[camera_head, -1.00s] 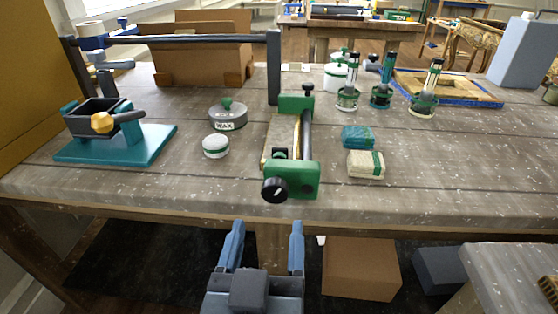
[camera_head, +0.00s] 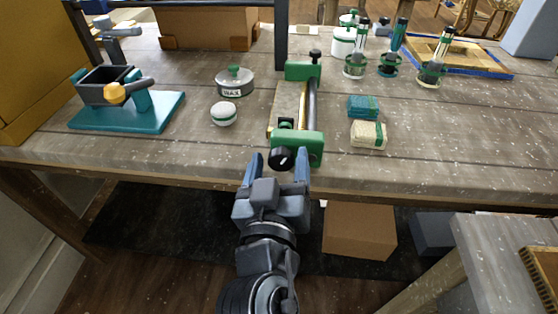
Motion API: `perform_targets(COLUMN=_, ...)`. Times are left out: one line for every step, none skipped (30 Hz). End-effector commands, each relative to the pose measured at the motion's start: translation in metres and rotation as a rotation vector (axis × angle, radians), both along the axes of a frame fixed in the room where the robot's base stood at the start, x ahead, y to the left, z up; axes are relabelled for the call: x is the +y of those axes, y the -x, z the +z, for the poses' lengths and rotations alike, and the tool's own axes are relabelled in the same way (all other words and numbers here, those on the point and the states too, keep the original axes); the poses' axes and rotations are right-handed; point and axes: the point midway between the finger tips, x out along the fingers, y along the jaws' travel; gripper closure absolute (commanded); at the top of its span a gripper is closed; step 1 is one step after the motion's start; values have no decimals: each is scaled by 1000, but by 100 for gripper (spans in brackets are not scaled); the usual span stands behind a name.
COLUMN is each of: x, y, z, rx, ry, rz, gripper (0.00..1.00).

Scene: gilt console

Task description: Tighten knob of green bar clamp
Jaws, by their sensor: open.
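The green bar clamp (camera_head: 309,144) lies on the wooden workbench with its dark bar running away from me. Its black knob (camera_head: 281,159) with a white mark faces me at the bench's front edge. The clamp's far green jaw (camera_head: 302,71) is near a dark upright post. My gripper (camera_head: 278,162) is open, its two blue fingers pointing at the knob, one on each side of it in the picture. I cannot tell whether the fingers touch the knob. A pale wooden piece lies along the clamp's bar, partly hidden.
The workbench (camera_head: 180,141) holds a wax tin (camera_head: 235,84), a small white round tin (camera_head: 223,114), a teal-based vise (camera_head: 130,111), teal and cream bundles (camera_head: 368,135) to the right, and several green-ringed holders behind. A cardboard box (camera_head: 360,231) sits below. Another table (camera_head: 500,250) is at right.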

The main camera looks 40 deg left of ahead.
Motion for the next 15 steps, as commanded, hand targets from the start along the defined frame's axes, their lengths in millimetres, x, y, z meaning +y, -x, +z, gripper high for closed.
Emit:
perform_targets(x=0, y=0, z=0, rx=0, ry=0, rz=0, gripper=31)
perform_targets(x=0, y=0, z=0, rx=0, ry=0, rz=0, gripper=31)
perform_targets(x=0, y=0, z=0, rx=0, ry=0, rz=0, gripper=31)
perform_targets(x=0, y=0, z=0, rx=0, ry=0, rz=0, gripper=31)
perform_targets(x=0, y=0, z=0, rx=0, ry=0, rz=0, gripper=31)
perform_targets(x=0, y=0, z=0, rx=0, ry=0, rz=0, gripper=33)
perform_targets(x=0, y=0, z=0, rx=0, ry=0, rz=0, gripper=36)
perform_targets(x=0, y=0, z=0, rx=1, ry=-1, rz=0, gripper=39)
perform_targets(x=0, y=0, z=0, rx=1, ry=-1, rz=0, gripper=43)
perform_targets(x=0, y=0, z=0, rx=1, ry=-1, rz=0, gripper=46)
perform_targets(x=0, y=0, z=0, rx=1, ry=-1, rz=0, gripper=48)
perform_targets(x=0, y=0, z=0, rx=1, ry=-1, rz=0, gripper=52)
perform_targets(x=0, y=0, z=0, rx=1, ry=-1, rz=0, gripper=55)
perform_targets(x=0, y=0, z=0, rx=1, ry=-1, rz=0, gripper=58)
perform_targets(x=0, y=0, z=0, rx=1, ry=-1, rz=0, gripper=62)
